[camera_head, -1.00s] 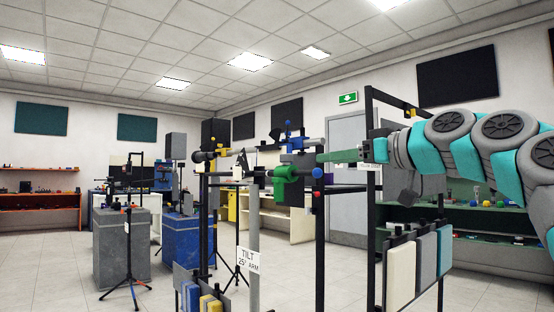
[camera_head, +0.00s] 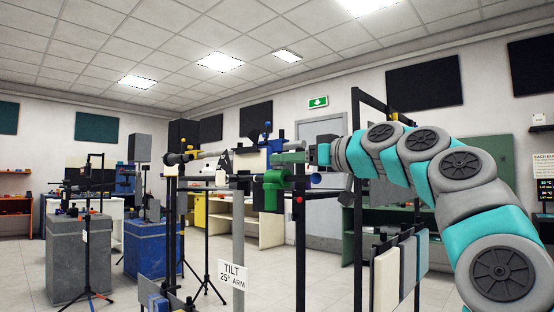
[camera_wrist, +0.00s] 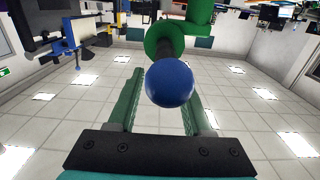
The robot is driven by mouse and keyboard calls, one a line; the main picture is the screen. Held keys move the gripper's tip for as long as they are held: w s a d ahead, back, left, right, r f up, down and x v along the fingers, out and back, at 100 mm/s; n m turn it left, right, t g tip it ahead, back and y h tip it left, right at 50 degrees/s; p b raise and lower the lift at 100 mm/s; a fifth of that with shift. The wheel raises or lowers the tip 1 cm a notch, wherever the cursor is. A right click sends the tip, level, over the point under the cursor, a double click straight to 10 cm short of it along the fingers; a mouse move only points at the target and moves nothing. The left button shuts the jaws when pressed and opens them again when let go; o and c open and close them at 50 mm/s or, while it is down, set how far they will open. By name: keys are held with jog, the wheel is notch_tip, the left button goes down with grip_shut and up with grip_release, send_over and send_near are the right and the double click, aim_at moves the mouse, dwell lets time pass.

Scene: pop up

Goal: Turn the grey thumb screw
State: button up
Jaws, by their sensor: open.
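I cannot surely pick out the grey thumb screw. A grey rod (camera_head: 208,153) with dark knobs lies along the top of the stand in the head view. A green clamp (camera_head: 272,190) hangs on the stand, with a blue ball (camera_head: 316,178) at its right. My gripper (camera_head: 277,157) has green fingers pointing left, just above the clamp and ball. In the wrist view, my gripper (camera_wrist: 163,75) is open and empty, and the blue ball (camera_wrist: 169,84) with the green flange (camera_wrist: 163,40) behind it appears between the fingers. I cannot tell whether anything touches.
A white sign (camera_head: 232,274) reading "TILT 25° ARM" is on the stand's post. A dark upright frame (camera_head: 357,200) stands close to my arm, with a rack of panels (camera_head: 386,280) below it. Grey (camera_head: 80,255) and blue (camera_head: 150,247) plinths stand at left.

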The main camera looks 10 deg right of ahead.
jog(key=x, duration=0.3)
jog(key=shift+w+a, duration=0.1)
grip_shut()
dwell(0.4)
